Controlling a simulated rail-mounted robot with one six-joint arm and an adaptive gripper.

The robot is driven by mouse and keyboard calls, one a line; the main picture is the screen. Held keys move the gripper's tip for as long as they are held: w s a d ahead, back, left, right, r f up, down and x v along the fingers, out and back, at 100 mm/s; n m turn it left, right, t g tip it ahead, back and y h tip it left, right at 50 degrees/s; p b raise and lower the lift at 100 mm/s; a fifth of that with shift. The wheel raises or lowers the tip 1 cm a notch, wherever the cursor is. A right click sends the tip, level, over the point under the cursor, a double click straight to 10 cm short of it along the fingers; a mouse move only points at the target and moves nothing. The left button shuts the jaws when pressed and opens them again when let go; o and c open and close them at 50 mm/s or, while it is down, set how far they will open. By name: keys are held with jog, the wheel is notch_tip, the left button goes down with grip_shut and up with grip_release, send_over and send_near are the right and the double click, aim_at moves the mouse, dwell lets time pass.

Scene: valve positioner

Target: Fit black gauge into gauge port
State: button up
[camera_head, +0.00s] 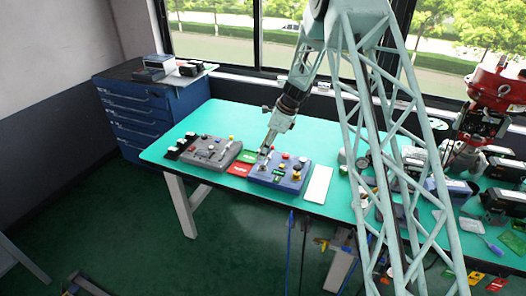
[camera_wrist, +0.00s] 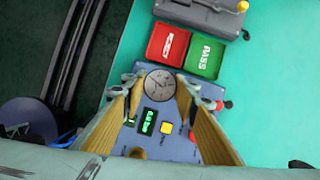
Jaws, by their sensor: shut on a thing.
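My gripper (camera_head: 265,150) points down over the left part of a blue-grey control box (camera_head: 283,178) on the green table. In the wrist view my gripper (camera_wrist: 161,88) is shut on a round gauge (camera_wrist: 159,82) with a grey face, held between the two fingertips. The gauge is at the edge of the box nearest the red and green trays. The gauge port is not distinguishable; the gauge and fingers may hide it. I cannot tell whether the gauge touches the box or is apart from it.
The box carries a green display (camera_wrist: 148,121), a yellow button (camera_wrist: 166,127) and several knobs. Beside it lie a red tray (camera_wrist: 168,46) and a green PASS tray (camera_wrist: 206,56). A grey box (camera_head: 209,152) stands to the left, a white plate (camera_head: 318,184) to the right.

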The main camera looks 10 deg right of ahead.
jog(key=shift+f, duration=0.15)
jog(key=shift+f+b, duration=2)
jog(key=shift+f, duration=0.75)
jog(key=shift+p, duration=0.4)
jog(key=shift+f, duration=0.6)
dwell(0.9)
jog(key=o, duration=0.6)
jog(key=shift+r, duration=0.1)
jog(key=p+v, duration=0.6)
jog(key=v, duration=0.4)
jog(key=shift+d+r, duration=0.2)
jog(key=shift+r, duration=0.1)
dwell(1.0)
